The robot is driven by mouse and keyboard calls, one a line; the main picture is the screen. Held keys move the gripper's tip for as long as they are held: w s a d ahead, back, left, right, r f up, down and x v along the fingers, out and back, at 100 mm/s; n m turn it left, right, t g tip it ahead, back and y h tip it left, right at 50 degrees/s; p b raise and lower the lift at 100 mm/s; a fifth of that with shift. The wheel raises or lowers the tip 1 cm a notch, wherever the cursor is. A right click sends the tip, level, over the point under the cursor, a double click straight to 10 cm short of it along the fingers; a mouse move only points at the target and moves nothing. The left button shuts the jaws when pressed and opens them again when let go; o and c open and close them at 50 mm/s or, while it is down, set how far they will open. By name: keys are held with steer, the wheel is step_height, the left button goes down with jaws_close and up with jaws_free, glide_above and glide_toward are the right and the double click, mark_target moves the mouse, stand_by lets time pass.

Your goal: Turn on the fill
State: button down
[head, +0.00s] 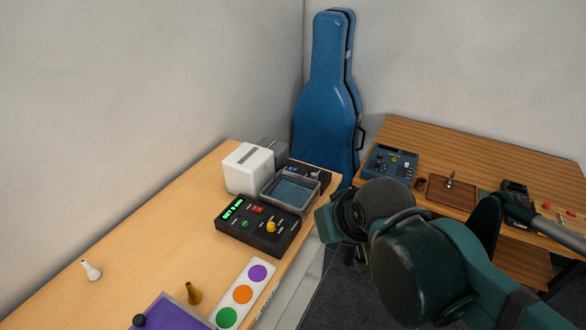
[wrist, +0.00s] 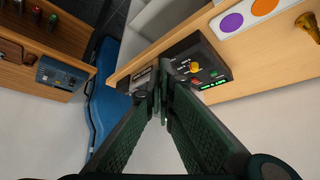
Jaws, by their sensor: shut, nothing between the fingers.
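A black control box (head: 245,232) sits near the front edge of the light wooden table, with a green lit display, a red switch (head: 258,209), a green knob (head: 245,224) and a yellow knob (head: 271,227). Its labels are too small to read. The box also shows in the wrist view (wrist: 213,57), partly behind my fingers. My gripper (wrist: 162,82) is shut and empty, its fingertips in front of the box's left part in that view. Contact cannot be told. In the head view my arm hides the fingers.
A clear basin (head: 290,190), a white slotted box (head: 248,168) and a second dark panel (head: 318,178) stand behind the control box. A blue panel (head: 390,163) sits on the other table. A blue instrument case (head: 325,100) stands in the corner.

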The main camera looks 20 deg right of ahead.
steer(key=w+r+n+g+p, duration=0.2)
steer(key=w+r+n+p, duration=0.2)
steer(key=w+r+n, duration=0.45)
steer(key=n+g+h+p, duration=0.1)
steer(key=n+g+p, duration=0.5)
steer(key=n+p, duration=0.9)
glide_above(293, 169)
steer(key=b, duration=0.5)
step_height(293, 169, down, 6)
steer(key=n, duration=0.3)
steer(key=shift+w, duration=0.25)
steer(key=shift+a+f+n, duration=0.1)
steer(key=shift+f+n, duration=0.1)
steer(key=shift+n, duration=0.05)
steer(key=f, duration=0.4)
steer(key=s+f, duration=0.1)
steer(key=f, duration=0.4)
steer(key=d+f+p, duration=0.1)
steer(key=f, duration=0.3)
steer(key=shift+s+d+f, duration=0.1)
steer(key=shift+s+f, duration=0.05)
steer(key=shift+f, duration=0.2)
